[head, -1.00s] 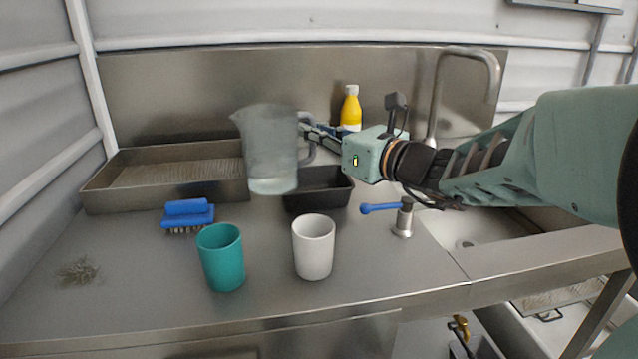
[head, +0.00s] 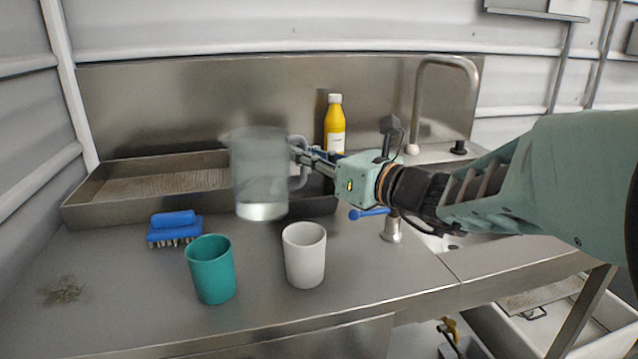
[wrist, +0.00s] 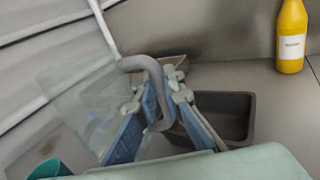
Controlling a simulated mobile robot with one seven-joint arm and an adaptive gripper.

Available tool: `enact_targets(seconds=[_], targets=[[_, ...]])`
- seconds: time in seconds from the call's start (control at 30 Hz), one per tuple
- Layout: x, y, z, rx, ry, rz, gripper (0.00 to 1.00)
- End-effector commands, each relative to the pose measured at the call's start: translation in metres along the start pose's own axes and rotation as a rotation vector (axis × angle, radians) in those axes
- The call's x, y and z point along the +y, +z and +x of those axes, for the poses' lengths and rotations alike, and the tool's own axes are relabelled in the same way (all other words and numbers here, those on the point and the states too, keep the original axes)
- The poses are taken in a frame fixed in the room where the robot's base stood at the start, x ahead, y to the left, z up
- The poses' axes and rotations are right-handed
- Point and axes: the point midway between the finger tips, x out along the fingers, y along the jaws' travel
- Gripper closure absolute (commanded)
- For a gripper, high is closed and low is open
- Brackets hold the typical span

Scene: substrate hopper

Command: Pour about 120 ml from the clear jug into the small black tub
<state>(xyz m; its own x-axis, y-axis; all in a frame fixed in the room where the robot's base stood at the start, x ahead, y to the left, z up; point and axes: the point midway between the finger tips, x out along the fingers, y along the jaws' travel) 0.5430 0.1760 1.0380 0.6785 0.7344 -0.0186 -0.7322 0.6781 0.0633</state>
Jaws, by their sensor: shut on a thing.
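The clear jug (head: 258,172) hangs above the counter, close to upright, with a little clear liquid in its bottom. My gripper (head: 303,160) is shut on the jug's grey handle, which also shows between the fingers in the wrist view (wrist: 155,95). The small black tub (head: 318,195) stands on the counter behind and to the right of the jug, partly hidden by the jug and my gripper. In the wrist view the tub (wrist: 237,115) is empty as far as I can see, just right of the fingers.
A teal cup (head: 211,270) and a white cup (head: 304,256) stand in front. A blue brush (head: 173,228) and a wide metal tray (head: 85,206) are at left. A yellow bottle (head: 334,125) stands behind my gripper. A blue-handled tap fitting (head: 391,228) is at right.

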Motion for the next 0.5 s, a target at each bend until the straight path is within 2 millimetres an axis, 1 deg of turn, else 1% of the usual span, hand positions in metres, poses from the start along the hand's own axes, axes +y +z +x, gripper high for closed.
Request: enact_targets(seconds=[0.03,0.17,0.47,0.5], targets=[[-0.001,0.002,0.0,0.006,0.0,0.023,1.0],[-0.005,-0.005,0.002,0.028,-0.001,0.089,1.0],[-0.015,-0.031,0.005,0.09,-0.001,0.274,1.0],[-0.016,-0.028,0.005,0.098,0.0,0.298,1.0]])
